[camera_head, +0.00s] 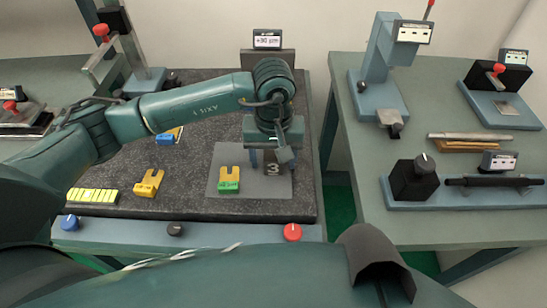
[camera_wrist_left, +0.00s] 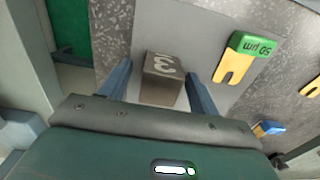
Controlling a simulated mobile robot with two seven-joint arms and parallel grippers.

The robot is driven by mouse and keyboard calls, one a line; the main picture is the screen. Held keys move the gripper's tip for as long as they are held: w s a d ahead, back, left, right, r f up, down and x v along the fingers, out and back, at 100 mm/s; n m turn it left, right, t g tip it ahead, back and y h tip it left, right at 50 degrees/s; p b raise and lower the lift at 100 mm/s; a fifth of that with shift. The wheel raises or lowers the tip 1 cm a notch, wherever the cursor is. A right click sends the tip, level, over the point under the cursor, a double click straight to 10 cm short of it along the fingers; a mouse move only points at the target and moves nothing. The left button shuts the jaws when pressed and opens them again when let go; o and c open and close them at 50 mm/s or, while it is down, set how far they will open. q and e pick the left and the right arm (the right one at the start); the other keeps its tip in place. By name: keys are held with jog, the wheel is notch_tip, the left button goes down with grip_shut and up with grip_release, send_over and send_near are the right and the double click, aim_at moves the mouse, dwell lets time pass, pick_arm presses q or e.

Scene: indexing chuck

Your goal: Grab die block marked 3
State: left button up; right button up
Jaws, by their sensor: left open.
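The die block marked 3 (camera_head: 273,170) is a dark grey block with a pale 3 on it. It stands on the grey plate (camera_head: 235,159), near the plate's right edge. In the left wrist view the block (camera_wrist_left: 162,72) sits between the two blue fingers of my left gripper (camera_wrist_left: 158,85), with a gap visible on each side. In the head view my left gripper (camera_head: 268,158) points down over the block and partly hides it. The gripper is open. My right gripper is not visible in either view.
A green and yellow fork-shaped piece (camera_head: 229,180) lies left of the block. A yellow piece (camera_head: 149,183), a blue one (camera_head: 167,138) and a yellow strip (camera_head: 92,196) lie farther left. Knobs (camera_head: 292,232) line the front edge. A second bench (camera_head: 440,225) stands at right.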

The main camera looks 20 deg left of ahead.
pick_arm(q)
jog(key=shift+c, duration=0.5)
jog(key=shift+r, duration=0.1)
grip_shut()
